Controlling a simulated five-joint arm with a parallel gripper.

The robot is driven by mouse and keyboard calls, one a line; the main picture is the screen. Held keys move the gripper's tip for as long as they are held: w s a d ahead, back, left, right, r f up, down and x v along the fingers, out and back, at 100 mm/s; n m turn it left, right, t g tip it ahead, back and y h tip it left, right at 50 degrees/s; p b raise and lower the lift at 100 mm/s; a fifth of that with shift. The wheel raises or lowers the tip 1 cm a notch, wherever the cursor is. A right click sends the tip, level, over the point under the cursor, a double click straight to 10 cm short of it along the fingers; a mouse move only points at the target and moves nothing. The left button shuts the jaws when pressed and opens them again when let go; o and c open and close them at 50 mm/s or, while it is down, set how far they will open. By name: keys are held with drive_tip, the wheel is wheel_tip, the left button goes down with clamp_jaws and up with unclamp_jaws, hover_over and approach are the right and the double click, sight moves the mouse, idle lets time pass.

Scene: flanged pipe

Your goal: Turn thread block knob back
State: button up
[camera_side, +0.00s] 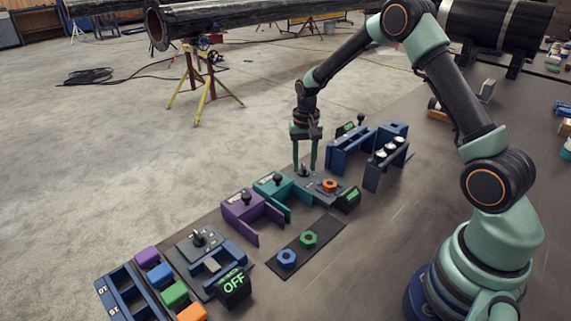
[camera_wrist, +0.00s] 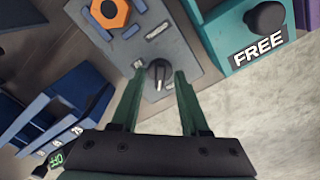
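The thread block (camera_side: 322,195) is a grey plate with an orange hex nut (camera_side: 329,185) on it. In the wrist view, the grey block (camera_wrist: 180,55) carries a small dark knob (camera_wrist: 157,72) with a pale pointer line, and the orange nut (camera_wrist: 112,12) lies at the top. My gripper (camera_side: 304,166) points down over the block's far end. In the wrist view, my gripper (camera_wrist: 160,76) is open, with one green finger on each side of the knob. Gaps show between the fingers and the knob. In the side view the fingers largely hide the knob.
A teal block (camera_side: 275,190) with a black knob stands close beside; its label reads FREE in the wrist view (camera_wrist: 265,35). A purple block (camera_side: 243,212) stands further left. Blue brackets (camera_side: 350,150) stand behind right. A dark mat (camera_side: 300,252) with green and blue nuts lies in front.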

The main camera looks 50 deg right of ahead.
sight(304, 166)
drive_tip(key=shift+r, duration=0.1)
wheel_tip(304, 166, up, 12)
idle(0.5)
